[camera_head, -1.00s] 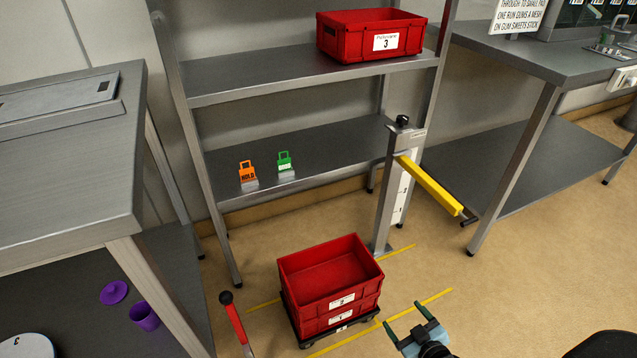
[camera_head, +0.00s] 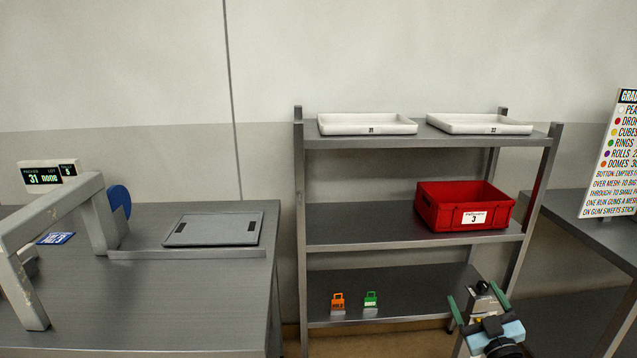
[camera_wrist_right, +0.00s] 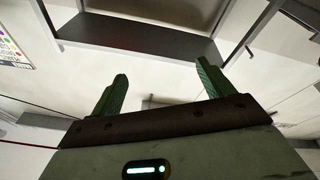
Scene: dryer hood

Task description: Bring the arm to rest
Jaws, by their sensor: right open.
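My right gripper (camera_head: 478,300) shows at the lower right of the head view, in front of the shelf rack. Its two green fingers are apart with nothing between them. In the right wrist view the fingers (camera_wrist_right: 165,90) are also spread and empty, with the underside of a grey shelf and the pale wall beyond them. My left gripper is in neither view.
A metal rack (camera_head: 360,228) holds two white trays (camera_head: 367,124) (camera_head: 478,124), a red crate (camera_head: 465,206), an orange tag (camera_head: 338,303) and a green tag (camera_head: 370,303). A grey bench (camera_head: 150,300) stands left. Another bench (camera_head: 590,235) with a sign (camera_head: 612,155) stands right.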

